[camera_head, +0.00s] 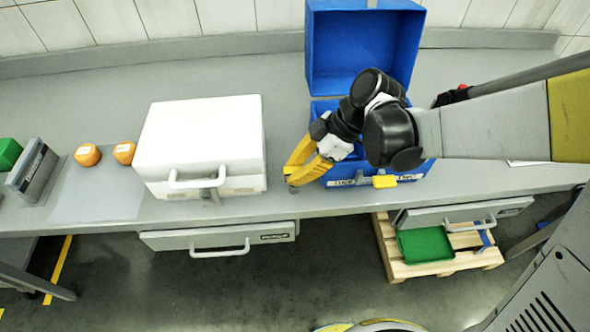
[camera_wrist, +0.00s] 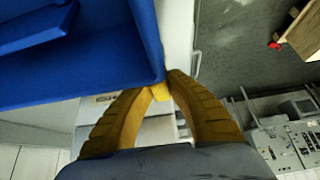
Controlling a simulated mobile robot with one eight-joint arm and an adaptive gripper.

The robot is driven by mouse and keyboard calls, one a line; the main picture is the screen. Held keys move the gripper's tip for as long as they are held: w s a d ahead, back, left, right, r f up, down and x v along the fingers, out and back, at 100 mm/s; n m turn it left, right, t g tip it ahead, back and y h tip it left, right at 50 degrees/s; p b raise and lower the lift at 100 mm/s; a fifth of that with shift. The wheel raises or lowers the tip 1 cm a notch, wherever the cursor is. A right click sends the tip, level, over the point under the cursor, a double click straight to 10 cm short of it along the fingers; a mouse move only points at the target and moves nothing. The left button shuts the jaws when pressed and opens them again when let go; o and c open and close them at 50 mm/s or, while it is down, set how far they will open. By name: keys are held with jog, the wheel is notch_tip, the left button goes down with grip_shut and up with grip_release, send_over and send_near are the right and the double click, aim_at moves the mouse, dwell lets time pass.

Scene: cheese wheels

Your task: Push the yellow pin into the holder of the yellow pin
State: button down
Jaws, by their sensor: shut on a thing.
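My gripper (camera_head: 292,183) has yellow fingers and is at the front left corner of the open blue box (camera_head: 364,45). In the wrist view the fingertips (camera_wrist: 160,88) close on a small yellow piece (camera_wrist: 160,93), which looks like the yellow pin. It lies close beside the box's blue corner; the fingers hide most of it, and I cannot tell whether it touches the box. A yellow block (camera_head: 385,181) is on the box's front, right of a grey latch-like part. I cannot tell which part is the yellow pin's holder.
A white case (camera_head: 205,135) with a handle stands left of my gripper on the grey bench (camera_head: 285,85). Two orange objects (camera_head: 88,155) and a grey holder (camera_head: 32,170) are further left. A wooden pallet (camera_head: 440,265) with a green tray is on the floor below.

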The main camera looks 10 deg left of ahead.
jog(key=shift+f+b, duration=0.4)
jog(key=shift+f, duration=0.15)
jog(key=c, duration=1.4)
grip_release()
jog(key=shift+r, duration=0.1)
jog(key=v, duration=1.1)
jog(key=shift+d+r, duration=0.25)
jog(key=shift+r, duration=0.05)
jog(key=shift+w+r, duration=0.1)
